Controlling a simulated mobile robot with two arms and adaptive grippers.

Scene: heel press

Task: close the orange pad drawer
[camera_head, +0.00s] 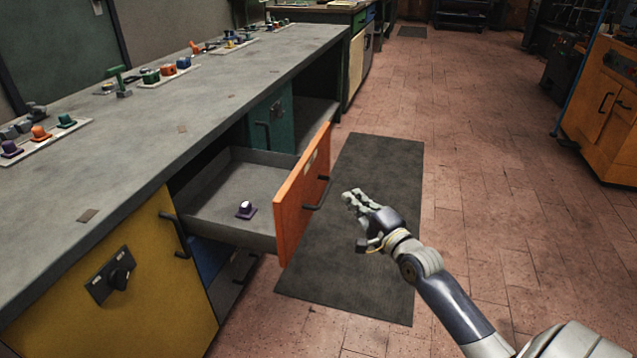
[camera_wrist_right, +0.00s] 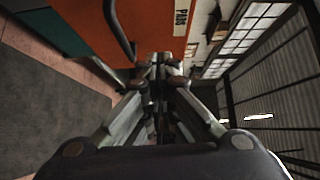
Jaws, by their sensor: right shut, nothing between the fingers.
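The orange pad drawer (camera_head: 303,196) is pulled well out of the grey workbench, with a dark bar handle (camera_head: 317,193) on its front. A label reading "PADS" shows there. My left gripper is out of view.
A yellow cabinet door (camera_head: 125,275) with a dark knob is left of the drawer, and a teal front (camera_head: 270,122) is beyond it. A dark mat (camera_head: 375,180) covers the floor in front. Several coloured parts line the benchtop (camera_head: 150,150). An orange cabinet (camera_head: 600,110) stands far right.

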